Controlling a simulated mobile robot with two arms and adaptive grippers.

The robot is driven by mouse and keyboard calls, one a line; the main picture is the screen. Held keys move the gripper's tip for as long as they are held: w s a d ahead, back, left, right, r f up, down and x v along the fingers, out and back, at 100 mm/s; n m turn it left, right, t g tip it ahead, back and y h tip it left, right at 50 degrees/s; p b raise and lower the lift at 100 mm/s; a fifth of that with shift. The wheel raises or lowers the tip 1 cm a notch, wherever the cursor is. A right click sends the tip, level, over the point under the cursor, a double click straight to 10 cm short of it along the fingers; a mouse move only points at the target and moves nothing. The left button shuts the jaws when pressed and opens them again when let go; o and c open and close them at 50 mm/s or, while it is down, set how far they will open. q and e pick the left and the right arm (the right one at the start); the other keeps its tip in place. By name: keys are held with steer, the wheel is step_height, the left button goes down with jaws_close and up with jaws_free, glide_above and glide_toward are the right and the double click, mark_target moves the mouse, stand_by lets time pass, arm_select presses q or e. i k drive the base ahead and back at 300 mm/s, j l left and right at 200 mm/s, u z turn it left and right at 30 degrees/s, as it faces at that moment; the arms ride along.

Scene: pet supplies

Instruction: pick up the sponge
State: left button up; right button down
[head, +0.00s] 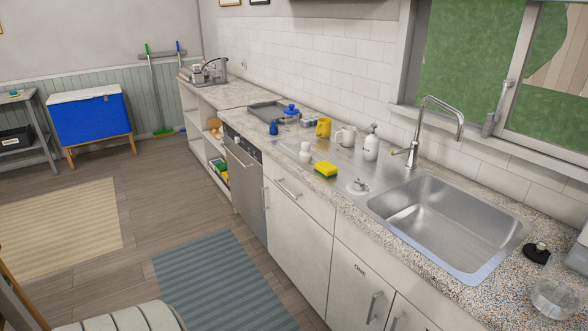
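A yellow sponge with a green side (326,170) lies on the speckled countertop (322,188), near its front edge and left of the metal sink. It is in plain view with nothing on top of it. Neither of my grippers shows in the head view.
White egg-shaped items (305,151) stand just behind the sponge, and a white plug-like item (357,187) lies to its right. A yellow mug (323,127), a white mug (346,137) and a soap dispenser (371,143) stand behind. The sink (450,222) is empty. Floor before the cabinets is clear.

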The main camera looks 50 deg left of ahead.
mark_target(325, 168)
steer(key=u, duration=1.4)
